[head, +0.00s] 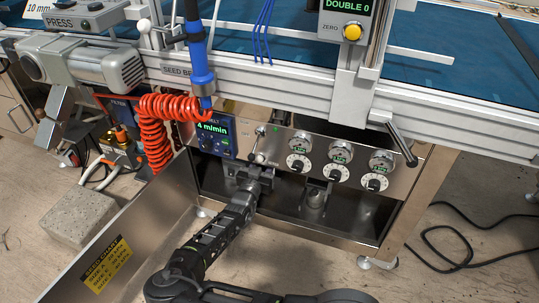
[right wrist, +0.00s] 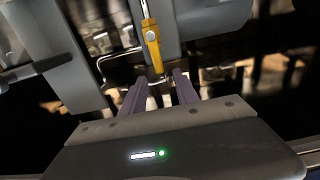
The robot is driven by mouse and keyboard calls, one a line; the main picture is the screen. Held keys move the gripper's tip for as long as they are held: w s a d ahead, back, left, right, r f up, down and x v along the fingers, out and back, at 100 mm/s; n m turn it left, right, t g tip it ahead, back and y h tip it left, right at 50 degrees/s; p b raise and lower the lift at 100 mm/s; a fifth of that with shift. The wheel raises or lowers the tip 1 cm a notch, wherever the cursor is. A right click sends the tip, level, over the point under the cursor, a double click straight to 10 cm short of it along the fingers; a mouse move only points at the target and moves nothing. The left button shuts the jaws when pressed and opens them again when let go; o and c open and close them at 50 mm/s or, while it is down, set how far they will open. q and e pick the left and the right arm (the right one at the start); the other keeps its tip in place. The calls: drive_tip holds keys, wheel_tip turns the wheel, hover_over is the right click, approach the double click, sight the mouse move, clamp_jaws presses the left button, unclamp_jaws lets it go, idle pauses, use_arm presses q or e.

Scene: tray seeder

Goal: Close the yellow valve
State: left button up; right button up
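The yellow valve handle (right wrist: 153,47) shows in the right wrist view as a narrow yellow lever on a silvery stem. I cannot make it out in the head view, where my gripper and the panel may hide it. My right gripper (right wrist: 159,78) is open, its two purple-grey fingers apart. The handle's lower end lies just beyond and between the fingertips; I cannot tell if they touch. In the head view the right gripper (head: 252,170) is at the lower edge of the steel control panel. My left gripper is not in view.
The panel has a blue speed display (head: 213,131) and several dials (head: 340,150) to the right. A coiled red hose (head: 155,130) hangs at the left. A steel side plate (head: 130,240) slants along the left of my arm. A black lever (head: 402,143) sticks out at right.

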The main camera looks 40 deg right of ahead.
drive_tip(key=x, duration=0.3)
drive_tip(key=shift+b, duration=0.3)
drive_tip(key=shift+c, duration=0.5)
clamp_jaws()
